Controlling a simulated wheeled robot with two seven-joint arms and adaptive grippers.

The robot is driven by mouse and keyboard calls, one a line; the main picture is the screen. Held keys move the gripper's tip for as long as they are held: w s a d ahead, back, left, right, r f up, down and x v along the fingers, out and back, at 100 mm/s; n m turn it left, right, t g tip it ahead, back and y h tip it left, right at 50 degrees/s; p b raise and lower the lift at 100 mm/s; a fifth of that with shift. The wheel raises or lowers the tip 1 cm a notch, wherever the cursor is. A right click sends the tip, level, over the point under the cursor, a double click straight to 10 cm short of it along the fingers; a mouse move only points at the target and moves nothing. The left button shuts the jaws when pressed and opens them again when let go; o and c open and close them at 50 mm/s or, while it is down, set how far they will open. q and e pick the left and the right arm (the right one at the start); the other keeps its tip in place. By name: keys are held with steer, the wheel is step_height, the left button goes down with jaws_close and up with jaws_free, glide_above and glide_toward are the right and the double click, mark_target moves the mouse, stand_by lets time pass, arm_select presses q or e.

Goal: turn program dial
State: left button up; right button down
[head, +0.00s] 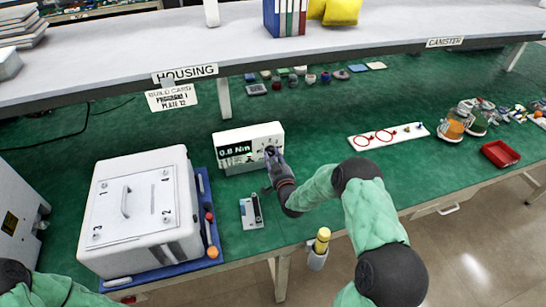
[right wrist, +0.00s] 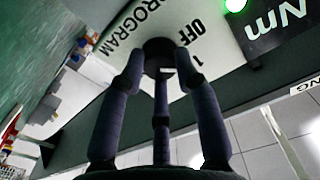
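The white controller box (head: 231,135) stands on the green bench top, with a dark display reading 0.8 Nm. My right gripper (head: 272,154) is at the right part of its front face and hides the dial in the head view. In the right wrist view the black program dial (right wrist: 159,52) sits between the three fingertips of my right gripper (right wrist: 160,62). The fingers appear closed against its rim. The labels PROGRAM, OFF and 1 show around it; the pointer's setting cannot be made out. My left gripper is out of view; only part of the left arm shows.
A white housing (head: 140,210) sits on a blue tray to the left. A small grey device (head: 251,212) lies in front of the box. A build card (head: 172,97) reading PROGRAM 1, PLATE 12 hangs from the shelf above. A yellow-capped tool (head: 320,245) is at the bench's front edge.

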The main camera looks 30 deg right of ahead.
steer(key=shift+n, duration=0.3)
steer(key=n+b, duration=0.3)
steer(key=n, duration=0.1)
steer(key=n+b, duration=0.2)
steer(key=n, duration=0.2)
steer(key=shift+r, duration=0.15)
steer(key=shift+n, duration=0.4)
stand_by(0.4)
steer(key=c, duration=0.9)
jaws_free()
steer(key=shift+w+a, duration=0.1)
